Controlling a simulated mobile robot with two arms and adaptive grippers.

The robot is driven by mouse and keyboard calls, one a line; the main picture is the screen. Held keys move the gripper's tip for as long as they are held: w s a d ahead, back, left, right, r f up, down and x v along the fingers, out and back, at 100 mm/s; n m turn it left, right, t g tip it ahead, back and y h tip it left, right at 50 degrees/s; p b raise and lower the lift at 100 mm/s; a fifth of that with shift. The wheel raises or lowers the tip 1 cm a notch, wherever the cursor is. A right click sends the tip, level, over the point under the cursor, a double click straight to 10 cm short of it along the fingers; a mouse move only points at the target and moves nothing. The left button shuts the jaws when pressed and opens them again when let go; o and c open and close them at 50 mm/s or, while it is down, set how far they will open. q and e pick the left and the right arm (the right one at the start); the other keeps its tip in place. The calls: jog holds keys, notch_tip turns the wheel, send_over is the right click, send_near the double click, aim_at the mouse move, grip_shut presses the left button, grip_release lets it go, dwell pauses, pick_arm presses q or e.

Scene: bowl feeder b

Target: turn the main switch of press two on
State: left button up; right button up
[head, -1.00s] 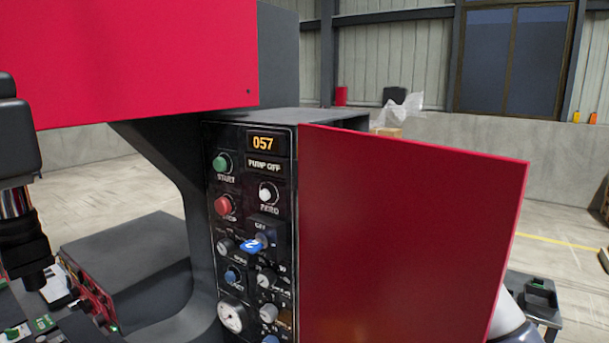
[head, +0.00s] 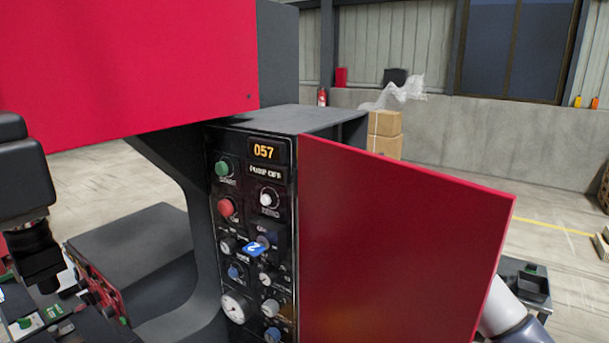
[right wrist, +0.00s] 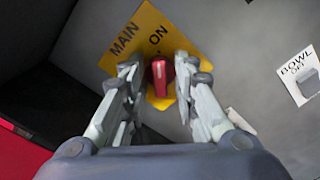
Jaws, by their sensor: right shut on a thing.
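The main switch is a red knob (right wrist: 159,78) on a yellow plate (right wrist: 140,40) lettered MAIN and ON in the right wrist view. The knob stands roughly in line with the word ON. My right gripper (right wrist: 163,80) has its fingers on both sides of the knob and is shut on it. In the head view the switch and my right gripper are hidden behind the red panel (head: 400,240). Part of my left arm shows at the left edge of the head view; its fingertips cannot be made out.
A BOWL OFF label (right wrist: 301,77) sits right of the switch. The red panel stands out to the right of the controls. Cardboard boxes (head: 385,130) stand behind.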

jog(key=shift+r, duration=0.1)
dwell(0.5)
jog(key=o, duration=0.7)
jog(key=v, duration=1.2)
jog(key=shift+w, duration=0.1)
